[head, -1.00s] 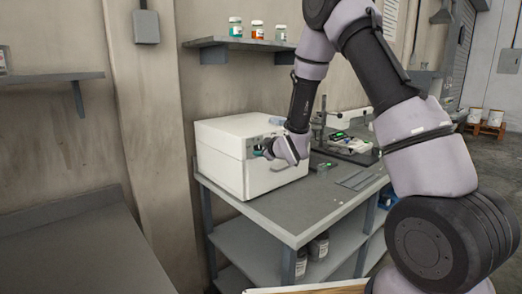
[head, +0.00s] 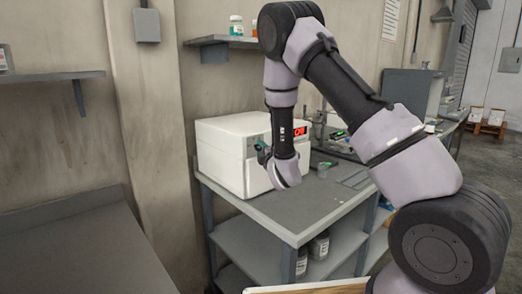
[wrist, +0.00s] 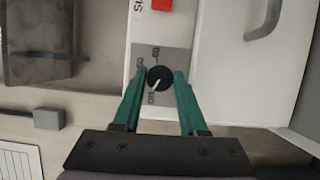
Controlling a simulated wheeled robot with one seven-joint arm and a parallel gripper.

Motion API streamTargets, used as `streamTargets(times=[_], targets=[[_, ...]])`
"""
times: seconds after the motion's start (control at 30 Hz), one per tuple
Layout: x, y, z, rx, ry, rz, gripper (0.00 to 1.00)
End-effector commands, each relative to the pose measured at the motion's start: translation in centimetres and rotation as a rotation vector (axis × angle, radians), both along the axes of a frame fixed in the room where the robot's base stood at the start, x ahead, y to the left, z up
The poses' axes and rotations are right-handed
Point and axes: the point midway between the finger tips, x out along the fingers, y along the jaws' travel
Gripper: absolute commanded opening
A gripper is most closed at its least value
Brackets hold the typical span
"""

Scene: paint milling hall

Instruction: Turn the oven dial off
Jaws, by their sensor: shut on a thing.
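The oven is a white box (head: 222,150) on the grey bench. Its dial (wrist: 158,78) is a round black knob with a white pointer line, on a grey panel in the wrist view. The pointer slants to the lower left in that view, towards a small label I cannot read with certainty. My gripper (wrist: 160,74) has green fingers on both sides of the dial and is shut on it. In the head view, my gripper (head: 262,154) is at the oven's front, and my arm hides the dial.
The oven stands on a grey bench (head: 290,215) with lower shelves. A wall shelf (head: 208,41) with jars is above. An empty grey table (head: 75,250) is at left.

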Motion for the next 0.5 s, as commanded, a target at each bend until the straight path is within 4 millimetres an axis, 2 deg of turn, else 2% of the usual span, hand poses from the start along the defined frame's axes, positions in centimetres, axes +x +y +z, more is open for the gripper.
streamTargets(times=[0.2, 0.5], targets=[[-0.07, 0.07, -0.29, -0.112, -0.077, 0.002, 0.0], [-0.06, -0.01, -0.31, -0.189, -0.134, 0.001, 0.0]])
